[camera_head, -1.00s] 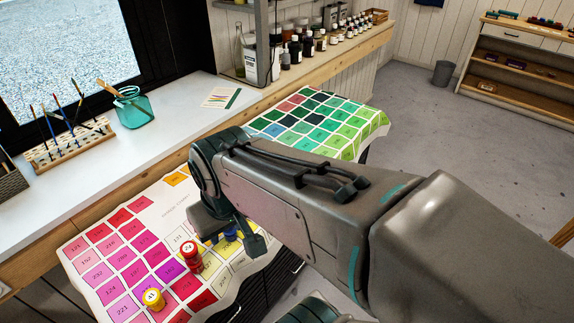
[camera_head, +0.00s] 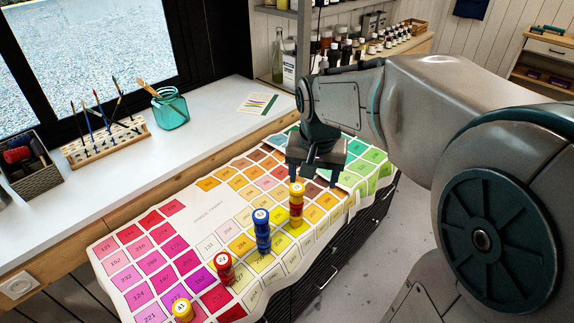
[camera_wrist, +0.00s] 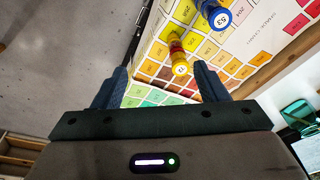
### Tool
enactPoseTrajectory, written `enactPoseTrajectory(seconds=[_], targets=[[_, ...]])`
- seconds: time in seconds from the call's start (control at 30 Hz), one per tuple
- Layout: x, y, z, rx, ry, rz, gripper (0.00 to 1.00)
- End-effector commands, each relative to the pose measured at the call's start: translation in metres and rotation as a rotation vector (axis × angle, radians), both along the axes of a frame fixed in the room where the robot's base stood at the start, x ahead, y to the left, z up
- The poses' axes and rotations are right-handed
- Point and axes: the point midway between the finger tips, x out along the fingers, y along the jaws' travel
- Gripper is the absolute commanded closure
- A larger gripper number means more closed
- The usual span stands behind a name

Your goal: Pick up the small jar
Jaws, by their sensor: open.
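Several small jars stand on the numbered colour chart (camera_head: 205,222). A yellow and red jar column (camera_head: 296,205) with a numbered yellow top is closest to my gripper (camera_head: 314,178). In the wrist view this column (camera_wrist: 179,62) shows between the finger lines, nearer the right finger. My gripper (camera_wrist: 160,78) is open and empty, just beyond the column and apart from it. A blue jar column (camera_head: 262,232) stands to its left and shows as 53 in the wrist view (camera_wrist: 218,18). A red jar (camera_head: 224,268) and a yellow jar (camera_head: 182,309) stand farther front left. Which is the small jar I cannot tell.
A white counter (camera_head: 190,135) runs behind the chart, with a brush rack (camera_head: 105,143), a teal glass jar (camera_head: 170,110) and a basket (camera_head: 32,168). Bottles (camera_head: 345,50) stand on the shelf at the back. Grey floor (camera_head: 350,285) is clear at the right.

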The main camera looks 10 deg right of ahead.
Motion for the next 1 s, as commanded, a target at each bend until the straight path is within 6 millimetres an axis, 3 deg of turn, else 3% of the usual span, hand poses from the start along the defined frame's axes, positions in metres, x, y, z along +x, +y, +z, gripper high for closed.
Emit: enactPoseTrajectory(seconds=[0.03,0.2,0.4,0.67,1.0], targets=[[0.020,0.000,-0.008,0.002,0.017,-0.045,0.33],[0.077,0.002,-0.031,0.007,0.048,-0.201,0.33],[0.121,0.003,-0.056,0.005,0.070,-0.332,0.33],[0.138,0.003,-0.078,0.003,0.078,-0.386,0.33],[0.143,-0.001,-0.139,0.003,0.079,-0.385,0.33]])
